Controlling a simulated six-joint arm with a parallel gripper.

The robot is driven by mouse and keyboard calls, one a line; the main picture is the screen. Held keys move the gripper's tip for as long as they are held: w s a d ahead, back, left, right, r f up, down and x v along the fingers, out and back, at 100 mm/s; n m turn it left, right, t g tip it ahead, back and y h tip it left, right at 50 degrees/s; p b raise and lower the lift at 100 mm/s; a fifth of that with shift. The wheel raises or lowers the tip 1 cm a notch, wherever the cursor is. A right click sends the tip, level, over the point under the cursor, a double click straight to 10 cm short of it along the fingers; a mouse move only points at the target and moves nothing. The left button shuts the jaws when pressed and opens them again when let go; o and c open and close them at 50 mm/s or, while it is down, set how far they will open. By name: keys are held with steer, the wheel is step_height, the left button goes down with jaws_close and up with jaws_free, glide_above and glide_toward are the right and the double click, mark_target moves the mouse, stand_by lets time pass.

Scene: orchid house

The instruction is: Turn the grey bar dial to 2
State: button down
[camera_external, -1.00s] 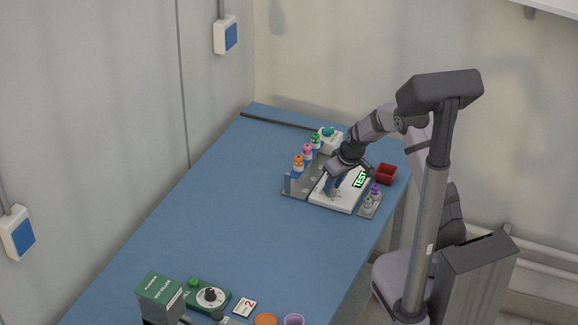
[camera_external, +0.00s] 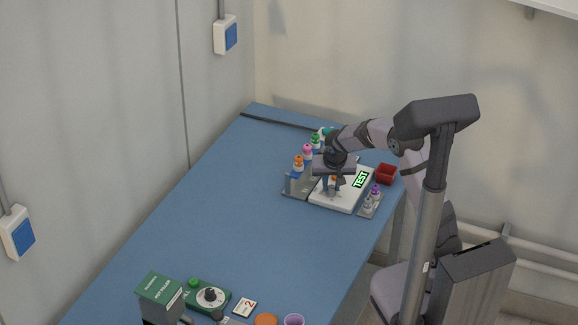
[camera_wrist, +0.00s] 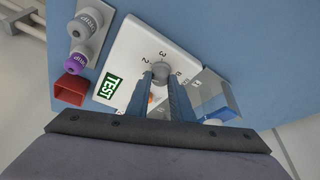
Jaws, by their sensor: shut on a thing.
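The grey bar dial (camera_wrist: 158,72) sits on a white panel (camera_wrist: 128,48) with printed digits around it; a 2 and a 3 are readable. In the external view my gripper (camera_external: 331,186) stands over the white panel (camera_external: 345,200). The dial is hidden there, and I cannot tell which digit it points to.
A red box (camera_external: 386,174) stands right of the panel. Bottles with orange (camera_external: 298,161), pink (camera_external: 308,150) and green caps line the other side. The middle of the blue table (camera_external: 215,215) is clear.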

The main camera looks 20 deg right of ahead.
steer(key=shift+a+m+g+h+b, duration=0.15)
steer(key=shift+m+g+h+b, duration=0.35)
steer(key=shift+m+b, duration=1.05)
steer(key=shift+m, duration=0.35)
steer(key=c, duration=1.6)
jaws_free()
steer(key=shift+o, duration=0.2)
steer(key=shift+r, duration=0.1)
steer(key=v, duration=0.7)
steer(key=shift+a, duration=0.15)
